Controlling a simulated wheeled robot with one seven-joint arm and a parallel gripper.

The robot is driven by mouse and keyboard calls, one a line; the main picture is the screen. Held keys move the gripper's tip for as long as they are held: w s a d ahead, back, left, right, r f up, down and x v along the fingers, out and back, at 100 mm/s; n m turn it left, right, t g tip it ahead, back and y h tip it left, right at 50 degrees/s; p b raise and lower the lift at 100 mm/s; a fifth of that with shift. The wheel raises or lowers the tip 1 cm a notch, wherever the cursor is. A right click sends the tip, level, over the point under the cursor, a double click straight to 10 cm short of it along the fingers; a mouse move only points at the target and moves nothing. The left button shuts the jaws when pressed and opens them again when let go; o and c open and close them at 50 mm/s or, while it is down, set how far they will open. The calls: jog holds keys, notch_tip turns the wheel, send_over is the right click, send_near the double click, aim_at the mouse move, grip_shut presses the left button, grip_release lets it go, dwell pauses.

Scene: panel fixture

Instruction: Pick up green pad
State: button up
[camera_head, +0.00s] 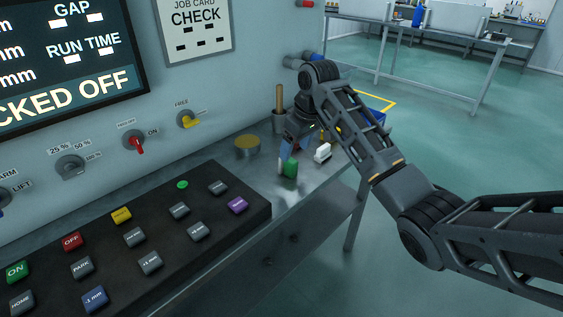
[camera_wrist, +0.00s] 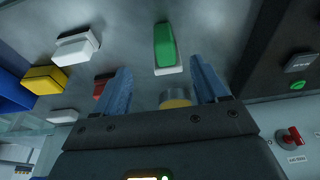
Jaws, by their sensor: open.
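The green pad (camera_head: 290,168) stands on the metal bench just right of the black button panel. In the wrist view the green pad (camera_wrist: 164,43) has a white base and lies just beyond the fingertips, roughly in line with the gap. My gripper (camera_head: 287,152) is close above and behind it in the head view. In the wrist view my gripper (camera_wrist: 160,65) has its two blue fingers spread apart with no pad between them. The fingers partly overlap the pad's surroundings in the head view, so their exact height above it is unclear.
A white pad (camera_head: 322,152) lies right of the green pad; white (camera_wrist: 75,48), yellow (camera_wrist: 43,80) and red (camera_wrist: 100,86) blocks show in the wrist view. A round yellow-topped tin (camera_head: 247,146) and a cup with a wooden handle (camera_head: 279,97) stand near the wall.

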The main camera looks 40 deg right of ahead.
aim_at(288, 164)
jog(key=x, duration=0.7)
jog(key=shift+w+a, duration=0.1)
jog(key=shift+a, duration=0.3)
jog(key=shift+c, duration=0.4)
jog(key=c, duration=1.1)
jog(key=shift+r, duration=0.1)
jog(key=shift+r, duration=0.6)
notch_tip(288, 164, up, 3)
jog(key=s+d+r, duration=0.4)
jog(key=s+d, duration=0.1)
jog(key=s+d+r, duration=0.2)
jog(key=s+d, duration=0.1)
jog(key=shift+s+r+b, duration=0.25)
jog(key=shift+r+b, duration=0.05)
jog(key=shift+b, duration=0.05)
